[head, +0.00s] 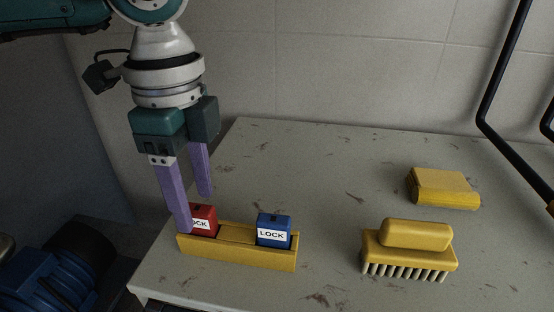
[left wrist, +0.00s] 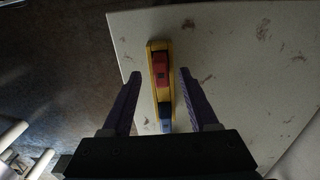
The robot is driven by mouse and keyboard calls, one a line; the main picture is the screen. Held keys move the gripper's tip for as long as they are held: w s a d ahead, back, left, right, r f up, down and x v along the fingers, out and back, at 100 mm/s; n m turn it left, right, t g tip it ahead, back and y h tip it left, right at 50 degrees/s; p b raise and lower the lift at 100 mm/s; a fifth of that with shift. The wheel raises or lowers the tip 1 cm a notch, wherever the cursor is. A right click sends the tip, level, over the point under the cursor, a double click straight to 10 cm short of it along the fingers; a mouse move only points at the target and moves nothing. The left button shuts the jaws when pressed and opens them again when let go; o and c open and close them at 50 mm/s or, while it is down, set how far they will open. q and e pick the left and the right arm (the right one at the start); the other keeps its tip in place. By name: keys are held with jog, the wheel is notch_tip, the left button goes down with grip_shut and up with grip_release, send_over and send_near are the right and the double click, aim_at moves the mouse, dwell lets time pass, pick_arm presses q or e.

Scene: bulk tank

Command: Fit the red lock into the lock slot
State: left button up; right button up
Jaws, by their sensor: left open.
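The red lock (head: 205,217), with a white LOCK label, sits at the left end of the yellow holder (head: 240,243). How deep it sits in the slot cannot be told. The blue lock (head: 273,231) stands toward the right end of the same holder. My left gripper (head: 195,212) is open, fingers pointing down, one finger partly covering the red lock. In the left wrist view, the red lock (left wrist: 161,68) and holder (left wrist: 151,62) appear between the spread purple fingers, with the blue lock (left wrist: 166,125) lower down. My right gripper is in neither view.
A yellow brush (head: 410,247) lies bristles down to the right, with a yellow block (head: 443,187) behind it. A black bent bar (head: 492,95) stands at the far right. The scuffed grey table (head: 330,180) is clear between holder and brush. A blue machine (head: 65,275) is at lower left.

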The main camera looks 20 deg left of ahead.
aim_at(202, 228)
pick_arm(q)
jog(key=shift+w+f, duration=0.1)
jog(key=shift+f, duration=1.3)
grip_shut()
